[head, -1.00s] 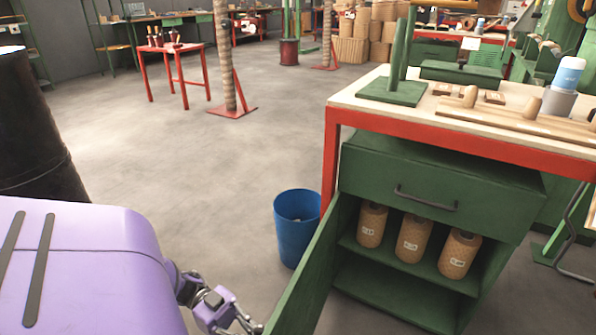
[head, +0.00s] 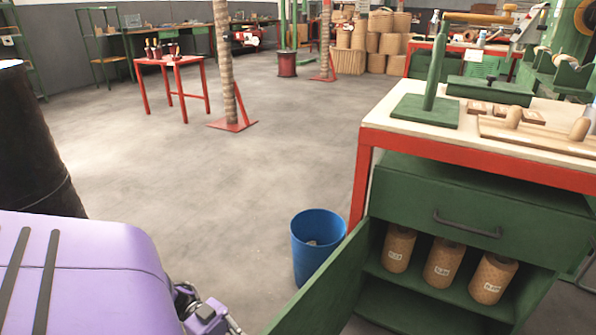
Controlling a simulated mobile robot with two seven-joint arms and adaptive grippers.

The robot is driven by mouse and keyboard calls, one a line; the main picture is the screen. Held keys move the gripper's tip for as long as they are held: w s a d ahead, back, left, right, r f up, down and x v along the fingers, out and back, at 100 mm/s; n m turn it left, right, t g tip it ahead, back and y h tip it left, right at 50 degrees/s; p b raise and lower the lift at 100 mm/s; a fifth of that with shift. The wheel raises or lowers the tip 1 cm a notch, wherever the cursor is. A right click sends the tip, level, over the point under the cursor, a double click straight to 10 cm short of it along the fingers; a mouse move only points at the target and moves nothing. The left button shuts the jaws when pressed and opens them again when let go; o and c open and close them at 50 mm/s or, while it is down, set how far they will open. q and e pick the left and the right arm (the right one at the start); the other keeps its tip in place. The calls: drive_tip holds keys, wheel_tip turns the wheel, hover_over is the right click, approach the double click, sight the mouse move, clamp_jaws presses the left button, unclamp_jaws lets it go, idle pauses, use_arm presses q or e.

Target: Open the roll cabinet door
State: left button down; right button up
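The green roll cabinet (head: 415,196) stands under the workbench at the right. Its door (head: 325,288) is swung open toward the lower left, and its near end is cut off by the bottom edge. Three brown rolls stand upright on the shelf inside: left (head: 398,247), middle (head: 443,262) and right (head: 492,279). A closed drawer with a dark handle (head: 467,224) is above them. My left gripper (head: 222,323) is at the bottom edge, left of the door and apart from it in the picture. Its fingertips are mostly cut off. My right gripper is not in view.
A blue bin (head: 318,245) stands on the floor just behind the open door. A dark drum (head: 35,140) is at the left. The workbench's red edge (head: 480,158) overhangs the cabinet. The middle floor is clear back to a small red table (head: 172,62).

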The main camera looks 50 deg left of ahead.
use_arm(q)
drive_tip(key=shift+s+a+f, duration=0.1)
drive_tip(key=shift+a, duration=0.2)
drive_tip(key=c, duration=2.2)
unclamp_jaws()
drive_tip(key=shift+o, duration=0.4)
drive_tip(key=v, duration=1.2)
